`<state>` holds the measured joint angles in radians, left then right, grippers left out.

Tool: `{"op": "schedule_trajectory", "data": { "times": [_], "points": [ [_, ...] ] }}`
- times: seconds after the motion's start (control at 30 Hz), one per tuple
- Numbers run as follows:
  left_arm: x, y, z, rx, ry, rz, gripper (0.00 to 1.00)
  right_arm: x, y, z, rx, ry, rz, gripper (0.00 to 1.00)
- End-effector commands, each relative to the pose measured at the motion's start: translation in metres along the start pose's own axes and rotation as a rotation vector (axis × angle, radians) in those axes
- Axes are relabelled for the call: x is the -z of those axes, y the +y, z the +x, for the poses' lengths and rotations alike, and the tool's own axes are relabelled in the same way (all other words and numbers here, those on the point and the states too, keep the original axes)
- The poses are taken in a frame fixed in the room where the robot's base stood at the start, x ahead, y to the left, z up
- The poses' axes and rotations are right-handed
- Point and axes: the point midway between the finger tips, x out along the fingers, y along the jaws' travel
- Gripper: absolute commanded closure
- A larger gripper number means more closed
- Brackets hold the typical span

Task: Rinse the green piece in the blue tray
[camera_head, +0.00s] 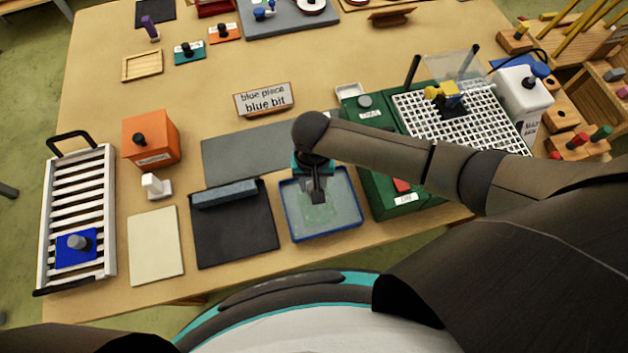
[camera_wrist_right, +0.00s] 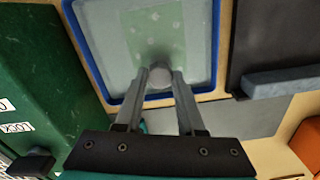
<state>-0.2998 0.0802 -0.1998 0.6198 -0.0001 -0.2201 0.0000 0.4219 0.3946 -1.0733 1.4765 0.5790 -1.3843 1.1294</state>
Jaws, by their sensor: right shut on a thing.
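The blue-rimmed tray (camera_head: 330,234) holds shallow, pale water near the front middle of the table. The green piece (camera_head: 322,214) lies in the tray; it looks pale and blurred through the water. In the right wrist view the green piece (camera_wrist_right: 152,32) shows small pale spots and a grey round knob (camera_wrist_right: 160,75). My right gripper (camera_head: 318,198) points down into the tray, and its fingers (camera_wrist_right: 160,80) are shut on the knob. Whether the piece touches the tray floor I cannot tell. My left gripper is not in view.
A dark mat with a blue-grey bar (camera_head: 224,193) lies left of the tray, with a cream pad (camera_head: 155,245) beyond. A green machine (camera_head: 382,196) stands close on the right. A white rack (camera_head: 105,205) holds a blue piece (camera_head: 76,248). A sign (camera_head: 264,99) reads "blue piece, blue bit".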

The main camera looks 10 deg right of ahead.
Motion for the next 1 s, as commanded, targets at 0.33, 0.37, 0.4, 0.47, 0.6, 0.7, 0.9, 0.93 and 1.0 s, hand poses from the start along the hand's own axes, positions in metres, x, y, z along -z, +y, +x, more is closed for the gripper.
{"op": "schedule_trajectory", "data": {
  "times": [0.33, 0.37, 0.4, 0.47, 0.6, 0.7, 0.9, 0.93, 1.0],
  "points": [
    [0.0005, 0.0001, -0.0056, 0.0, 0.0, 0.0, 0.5, 0.0015, 0.0043, -0.0009, 0.0, 0.001, 0.001, 1.0],
    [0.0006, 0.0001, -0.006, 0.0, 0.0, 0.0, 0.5, 0.0016, 0.0048, -0.0009, 0.0, 0.001, 0.001, 1.0],
    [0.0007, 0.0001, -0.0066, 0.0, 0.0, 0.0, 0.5, 0.0017, 0.0055, -0.0008, 0.0, 0.001, 0.001, 1.0],
    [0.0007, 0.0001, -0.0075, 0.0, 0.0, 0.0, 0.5, 0.0019, 0.0064, -0.0007, -0.001, 0.001, 0.001, 1.0],
    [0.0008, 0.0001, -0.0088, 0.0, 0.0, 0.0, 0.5, 0.0022, 0.0079, -0.0004, -0.001, 0.0, 0.001, 1.0],
    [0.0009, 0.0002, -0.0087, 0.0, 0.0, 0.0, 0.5, 0.0023, 0.008, -0.0001, -0.001, 0.001, 0.0, 1.0],
    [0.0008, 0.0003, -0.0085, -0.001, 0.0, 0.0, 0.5, 0.0023, 0.0079, -0.0001, 0.0, 0.001, 0.0, 1.0],
    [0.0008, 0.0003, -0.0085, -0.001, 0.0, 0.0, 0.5, 0.0023, 0.0078, -0.0001, 0.0, 0.001, 0.0, 1.0],
    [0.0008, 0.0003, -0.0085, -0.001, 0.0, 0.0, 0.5, 0.0023, 0.0078, -0.0001, 0.0, 0.001, 0.0, 1.0]
  ]
}}
